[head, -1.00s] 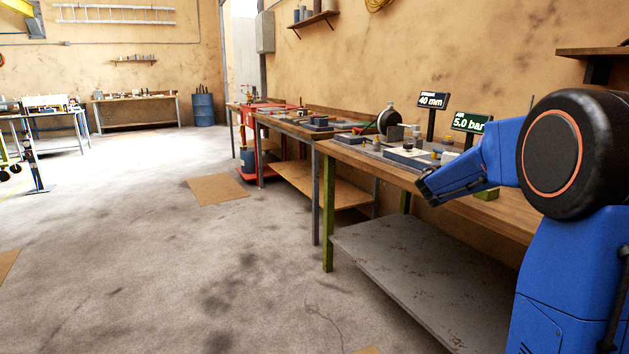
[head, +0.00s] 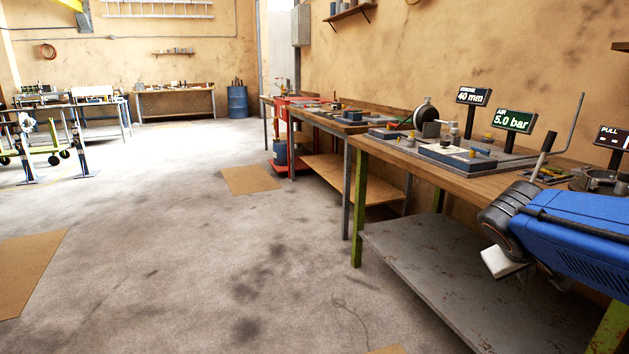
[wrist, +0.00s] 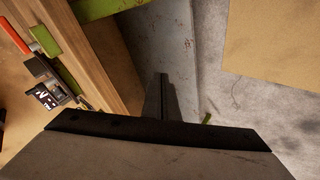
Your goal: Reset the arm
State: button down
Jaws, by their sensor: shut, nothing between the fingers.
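My arm (head: 580,228), blue with dark joints, reaches in from the right edge of the head view. It is folded beside the front edge of the near workbench (head: 470,187). My gripper (wrist: 162,78) shows in the wrist view as a narrow dark pair of fingers, shut with nothing between them. It points down over the grey lower shelf (wrist: 172,45), apart from it. In the head view the fingers cannot be made out.
The bench top holds a grey fixture plate, small blocks, a lever and display signs reading 40 mm (head: 473,97) and 5.0 bar (head: 513,120). A green bench leg (head: 360,210) stands near the arm. Open concrete floor (head: 200,260) with brown mats (head: 250,180) lies left.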

jog(key=s+a+f+y, duration=0.3)
jog(key=s+a, duration=0.3)
jog(key=a, duration=0.2)
jog(key=s+a+f+y, duration=0.4)
jog(key=s+a+f, duration=0.1)
jog(key=s+a, duration=0.2)
jog(key=shift+a, duration=0.4)
jog(key=shift+s+f, duration=0.1)
